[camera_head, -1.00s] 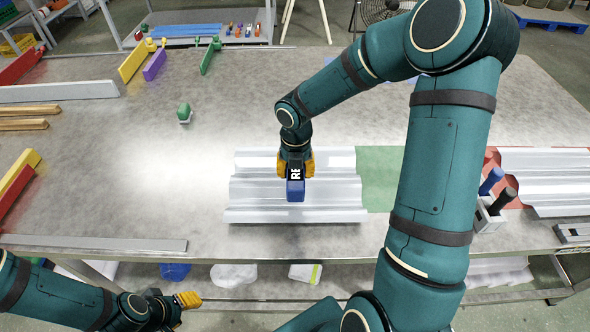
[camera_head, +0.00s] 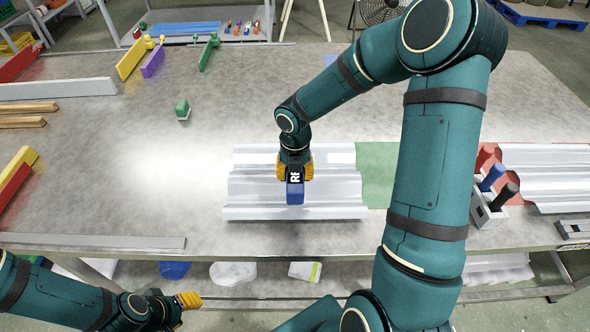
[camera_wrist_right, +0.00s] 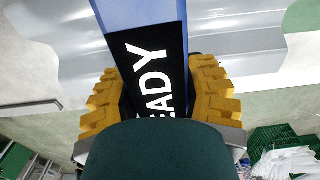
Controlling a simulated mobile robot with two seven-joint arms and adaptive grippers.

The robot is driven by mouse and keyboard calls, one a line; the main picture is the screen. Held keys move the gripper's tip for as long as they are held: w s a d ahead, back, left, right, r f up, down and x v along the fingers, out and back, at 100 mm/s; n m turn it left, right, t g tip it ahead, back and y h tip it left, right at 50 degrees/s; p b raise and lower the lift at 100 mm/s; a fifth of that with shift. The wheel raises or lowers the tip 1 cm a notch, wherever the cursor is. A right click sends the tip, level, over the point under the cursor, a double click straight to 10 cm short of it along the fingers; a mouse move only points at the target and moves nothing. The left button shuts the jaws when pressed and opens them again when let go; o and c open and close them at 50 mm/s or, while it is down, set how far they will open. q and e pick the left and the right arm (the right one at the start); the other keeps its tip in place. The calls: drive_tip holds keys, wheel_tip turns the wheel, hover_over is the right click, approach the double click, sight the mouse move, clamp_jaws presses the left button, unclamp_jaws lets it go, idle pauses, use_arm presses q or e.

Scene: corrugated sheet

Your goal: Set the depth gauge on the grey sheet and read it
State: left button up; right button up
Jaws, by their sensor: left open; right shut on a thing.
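The grey corrugated sheet (camera_head: 335,212) lies on the table in front of me, its ridges running left to right. The depth gauge (camera_head: 295,192) is a blue block with a black display. My right gripper (camera_head: 294,171) is shut on it, over the middle of the sheet. In the right wrist view the gauge (camera_wrist_right: 150,70) sits between the yellow fingers and its display reads "READY", partly hidden by my gripper. I cannot tell whether its underside touches the sheet. My left gripper (camera_head: 188,300) is open and empty, low at the front left, off the table's front edge.
A green area (camera_head: 380,175) borders the sheet on its right. A holder (camera_head: 488,213) with red, blue and black handles stands before another corrugated sheet (camera_head: 555,180). A small green-topped object (camera_head: 183,109) stands at the back left.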

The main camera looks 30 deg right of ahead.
wheel_tip(320, 180, down, 3)
drive_tip(key=shift+f+b, duration=0.2)
drive_tip(key=shift+b, duration=0.75)
drive_tip(key=shift+f+b, duration=0.65)
drive_tip(key=shift+f, duration=0.55)
drive_tip(key=shift+f, duration=0.15)
drive_tip(key=o, duration=1.3)
drive_tip(key=shift+o, duration=0.2)
wheel_tip(320, 180, up, 12)
